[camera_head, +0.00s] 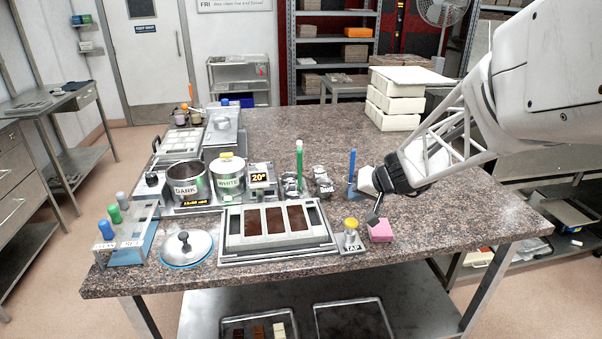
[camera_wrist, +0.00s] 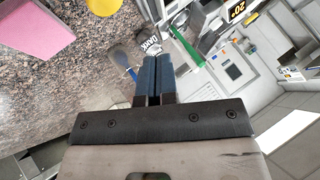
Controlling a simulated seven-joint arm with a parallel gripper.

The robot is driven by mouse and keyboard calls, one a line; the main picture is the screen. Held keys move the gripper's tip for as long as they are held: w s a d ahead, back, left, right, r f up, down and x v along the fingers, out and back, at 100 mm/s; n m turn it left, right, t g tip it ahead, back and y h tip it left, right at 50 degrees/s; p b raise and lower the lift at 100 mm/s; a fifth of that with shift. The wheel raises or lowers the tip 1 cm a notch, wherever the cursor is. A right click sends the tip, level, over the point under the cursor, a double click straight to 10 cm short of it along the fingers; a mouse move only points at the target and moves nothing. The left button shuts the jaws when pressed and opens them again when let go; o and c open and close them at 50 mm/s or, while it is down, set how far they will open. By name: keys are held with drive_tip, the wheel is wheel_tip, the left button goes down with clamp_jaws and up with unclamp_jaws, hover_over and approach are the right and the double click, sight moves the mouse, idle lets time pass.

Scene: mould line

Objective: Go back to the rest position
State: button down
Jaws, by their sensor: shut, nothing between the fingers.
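My gripper (camera_head: 373,218) is at the right side of the work table (camera_head: 440,240), pointing down, close to the pink block (camera_head: 380,231) and right of the TAP stand with a yellow knob (camera_head: 351,224). In the wrist view its two dark fingers (camera_wrist: 158,62) are together with nothing between them. The pink block (camera_wrist: 40,30) shows there at the upper left. The mould (camera_head: 275,222), with dark brown filling in its compartments, lies on a tray left of the gripper. Whether the fingertips touch the table is unclear.
A blue-handled tool (camera_head: 352,168) stands just left of my gripper, and a green one (camera_head: 299,165) further left. DARK (camera_head: 187,187) and WHITE (camera_head: 229,177) pots stand at left. A lid (camera_head: 187,249) lies in front. White blocks (camera_head: 395,105) are stacked behind. The table's back middle is clear.

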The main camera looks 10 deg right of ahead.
drive_tip(key=s+a+r+n+g, duration=0.1)
drive_tip(key=s+a+r, duration=0.15)
drive_tip(key=s, duration=0.25)
drive_tip(key=s+a+r+g+h, duration=0.1)
drive_tip(key=s+a, duration=0.2)
drive_tip(key=s, duration=0.2)
drive_tip(key=s+a+r+n+g, duration=0.1)
drive_tip(key=s+a+r, duration=0.15)
drive_tip(key=s, duration=0.25)
drive_tip(key=s+g+h, duration=0.1)
drive_tip(key=s+h, duration=0.3)
drive_tip(key=s, duration=1.2)
drive_tip(key=shift+d+r+g+h, duration=0.15)
drive_tip(key=shift+r+g+h, duration=0.15)
drive_tip(key=shift+g, duration=0.1)
idle(0.9)
